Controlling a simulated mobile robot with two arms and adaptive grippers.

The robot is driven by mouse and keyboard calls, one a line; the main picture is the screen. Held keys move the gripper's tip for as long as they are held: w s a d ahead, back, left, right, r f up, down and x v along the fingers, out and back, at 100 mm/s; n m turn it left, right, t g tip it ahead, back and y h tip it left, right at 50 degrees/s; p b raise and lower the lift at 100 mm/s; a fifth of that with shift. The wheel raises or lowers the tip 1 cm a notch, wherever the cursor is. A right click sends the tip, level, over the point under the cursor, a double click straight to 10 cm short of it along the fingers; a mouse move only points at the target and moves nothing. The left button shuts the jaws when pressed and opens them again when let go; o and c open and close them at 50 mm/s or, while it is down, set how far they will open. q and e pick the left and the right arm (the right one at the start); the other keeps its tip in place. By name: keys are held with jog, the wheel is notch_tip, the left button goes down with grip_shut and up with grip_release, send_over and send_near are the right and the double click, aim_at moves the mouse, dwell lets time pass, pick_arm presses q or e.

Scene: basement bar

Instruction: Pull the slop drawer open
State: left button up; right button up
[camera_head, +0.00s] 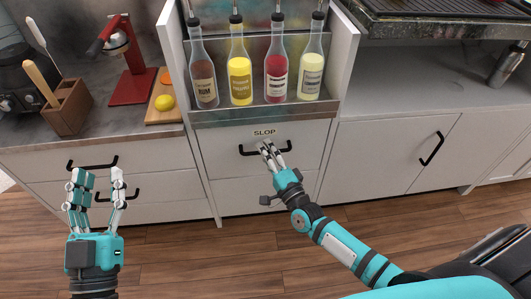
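The slop drawer (219,155) is a white front below the bottle shelf, marked with a small SLOP label (264,132). It looks flush with the cabinet. Its black bar handle (246,150) runs across the front, and its middle is hidden behind my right fingers. My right gripper (268,149) is at the handle with its fingertips close together. I cannot tell whether they are shut on the bar. My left gripper (97,178) is open and empty, its fingers apart, in front of the left-hand drawers.
Several bottles (240,78) stand in a metal rail (262,116) just above the drawer. The left counter holds a wooden caddy (67,108), a red press (130,85) and a lemon (165,103) on a board. Wooden floor (200,262) below is free.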

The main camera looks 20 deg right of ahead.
grip_shut()
dwell(0.6)
